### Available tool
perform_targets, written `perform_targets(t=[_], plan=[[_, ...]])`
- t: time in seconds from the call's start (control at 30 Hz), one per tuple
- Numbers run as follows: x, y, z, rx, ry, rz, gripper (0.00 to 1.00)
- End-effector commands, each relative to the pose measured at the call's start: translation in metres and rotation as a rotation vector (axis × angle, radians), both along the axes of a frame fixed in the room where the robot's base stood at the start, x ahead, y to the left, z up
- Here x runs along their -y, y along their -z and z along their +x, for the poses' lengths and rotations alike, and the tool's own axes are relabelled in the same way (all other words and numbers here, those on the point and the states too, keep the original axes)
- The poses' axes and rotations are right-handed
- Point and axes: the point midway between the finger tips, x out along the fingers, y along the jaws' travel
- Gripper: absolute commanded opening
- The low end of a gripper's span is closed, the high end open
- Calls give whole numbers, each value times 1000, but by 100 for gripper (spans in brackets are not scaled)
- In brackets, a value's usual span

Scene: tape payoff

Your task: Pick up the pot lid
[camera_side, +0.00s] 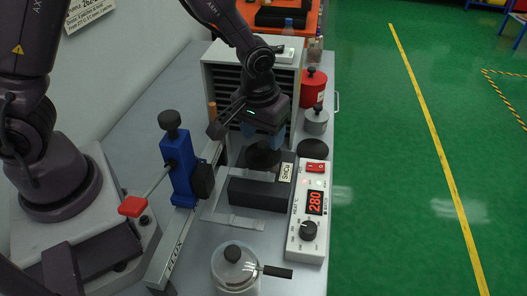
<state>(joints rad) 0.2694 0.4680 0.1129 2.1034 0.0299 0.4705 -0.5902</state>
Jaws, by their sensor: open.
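My gripper (265,138), with blue fingertips, points down at the back of the black solder pot (259,194) labelled SnCu. It is open. A dark round piece (263,158), which looks like the pot lid, is right below the fingers. My gripper and wrist partly hide its top, and I cannot tell whether the fingers touch it. A flat black disc (313,149) lies to the right of it, apart from the gripper. A lidded silver container (235,265) with a black knob and a black handle stands at the front.
A white controller (311,215) reading 280 stands right of the solder pot. A blue clamp (180,165) on a rail stands to the left. A grey drawer cabinet (225,75), red can (313,90) and grey canister (316,121) are behind.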

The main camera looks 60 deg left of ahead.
Motion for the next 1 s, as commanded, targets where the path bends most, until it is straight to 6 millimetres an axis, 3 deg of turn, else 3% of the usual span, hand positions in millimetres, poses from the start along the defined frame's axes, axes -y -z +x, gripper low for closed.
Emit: perform_targets(t=[0.2,0.47,0.57,0.7,1.0], plan=[[-1,29,1,-2,0,0,56],[-1,32,2,0,0,0,56],[-1,32,2,0,0,0,37],[-1,32,2,0,0,0,5],[-1,29,3,1,0,-1,2]])
